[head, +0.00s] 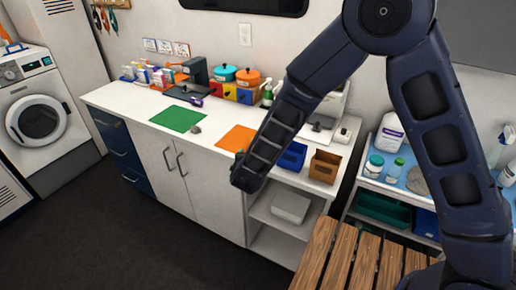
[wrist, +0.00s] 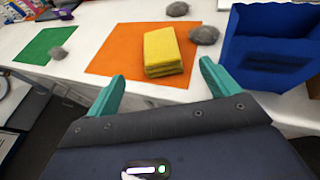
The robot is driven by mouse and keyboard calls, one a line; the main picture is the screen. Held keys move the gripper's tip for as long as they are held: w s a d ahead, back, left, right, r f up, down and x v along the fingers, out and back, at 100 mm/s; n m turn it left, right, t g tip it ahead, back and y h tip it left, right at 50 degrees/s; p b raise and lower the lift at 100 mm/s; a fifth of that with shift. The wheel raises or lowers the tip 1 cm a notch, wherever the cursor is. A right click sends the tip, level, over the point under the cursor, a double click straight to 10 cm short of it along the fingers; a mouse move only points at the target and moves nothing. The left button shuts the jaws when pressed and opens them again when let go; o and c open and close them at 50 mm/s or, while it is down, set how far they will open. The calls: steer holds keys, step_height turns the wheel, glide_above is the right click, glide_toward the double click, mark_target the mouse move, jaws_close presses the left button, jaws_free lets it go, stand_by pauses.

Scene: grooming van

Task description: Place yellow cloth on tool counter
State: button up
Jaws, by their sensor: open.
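The yellow cloth (wrist: 162,50) is a folded, thick stack lying on an orange mat (wrist: 112,50) on the white counter, in the wrist view. In the head view the orange mat (head: 236,137) shows beside my arm, and I cannot make out the cloth there. My gripper (wrist: 160,73) is open and empty, its two teal fingers spread on the near side of the cloth, apart from it. In the head view my arm end hangs at the counter's front edge. The white counter (head: 140,103) runs along the wall; I cannot tell whether it is the tool counter.
A blue bin (wrist: 262,45) stands right of the mat, with grey stones (wrist: 204,34) between. A green mat (head: 178,118) lies left. A brown box (head: 325,165) stands at the counter's right end. A wooden slatted table (head: 340,250) is in front, and a blue-topped shelf with bottles (head: 390,133) is right.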

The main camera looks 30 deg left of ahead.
steer(key=x, duration=1)
steer(key=shift+w+a+f, duration=0.15)
steer(key=shift+w+f, duration=0.1)
steer(key=shift+f, duration=0.2)
steer(key=c, duration=1.1)
